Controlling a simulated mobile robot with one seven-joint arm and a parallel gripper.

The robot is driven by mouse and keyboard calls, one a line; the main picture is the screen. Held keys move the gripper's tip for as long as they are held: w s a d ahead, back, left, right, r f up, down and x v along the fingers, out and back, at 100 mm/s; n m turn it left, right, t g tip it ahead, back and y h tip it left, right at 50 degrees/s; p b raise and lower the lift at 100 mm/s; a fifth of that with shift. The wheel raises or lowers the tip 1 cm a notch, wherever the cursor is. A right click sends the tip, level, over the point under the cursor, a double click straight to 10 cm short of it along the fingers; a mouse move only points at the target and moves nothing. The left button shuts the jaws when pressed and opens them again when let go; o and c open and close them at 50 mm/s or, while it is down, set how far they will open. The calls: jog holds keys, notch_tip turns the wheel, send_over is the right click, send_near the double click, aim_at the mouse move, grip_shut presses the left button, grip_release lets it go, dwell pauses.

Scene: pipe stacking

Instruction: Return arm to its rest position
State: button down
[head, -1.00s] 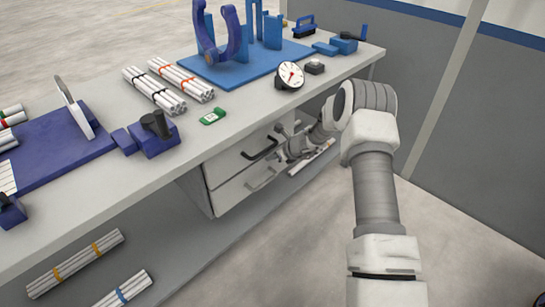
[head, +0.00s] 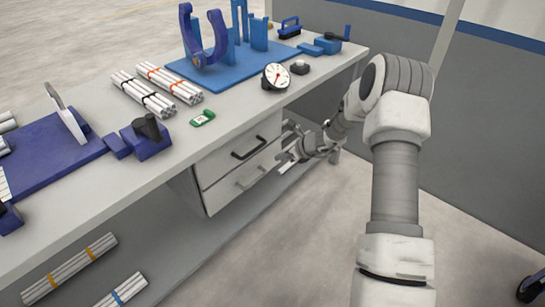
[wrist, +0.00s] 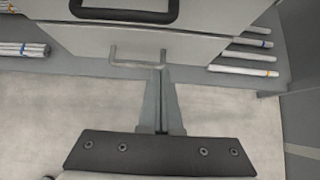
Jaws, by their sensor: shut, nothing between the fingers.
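My gripper (head: 284,159) is at the end of my arm, low in front of the bench's drawer unit, to the right of the drawer handles. In the wrist view my gripper (wrist: 160,72) has its two grey fingers together with nothing between them. The fingertips overlap the lower drawer handle (wrist: 118,60) in that view; I cannot tell if they touch it. The upper drawer handle (head: 249,147) and lower handle (head: 252,178) are free in the head view. Both drawers look shut. My arm reaches out from the right side of the head view.
The bench top (head: 235,122) holds tied pipe bundles (head: 143,93), a round gauge (head: 276,76), a blue fixture (head: 230,65) and a purple fixture (head: 60,150). More pipes (head: 70,270) lie on the lower shelf. A grey wall panel (head: 480,130) stands right. Floor (head: 310,240) is clear in front.

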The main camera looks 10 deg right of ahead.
jog(key=shift+v, duration=1)
jog(key=s+a+r+n+g, duration=0.1)
jog(key=s+a+r+n, duration=0.3)
jog(key=s+r+n, duration=0.6)
jog(key=s+a+r+n+g, duration=0.1)
jog(key=s+a+r+n, duration=0.4)
jog(key=r, duration=0.8)
jog(key=s+d+r+n+h, duration=0.2)
jog(key=s+n, duration=0.3)
jog(key=s, duration=0.3)
jog(key=s+d+r+n+h, duration=0.2)
jog(key=s+r+n, duration=0.15)
jog(key=s, duration=0.45)
jog(key=s+d+r+n+h, duration=0.1)
jog(key=s+d+n+h, duration=0.15)
jog(key=s+n, duration=0.45)
notch_tip(320, 180, up, 18)
jog(key=s+m+p, duration=0.1)
jog(key=m+p, duration=0.1)
jog(key=p, duration=1.6)
jog(key=shift+t+y, duration=0.3)
jog(key=shift+y, duration=0.15)
jog(key=shift+s+r, duration=0.1)
jog(key=shift+r, duration=0.05)
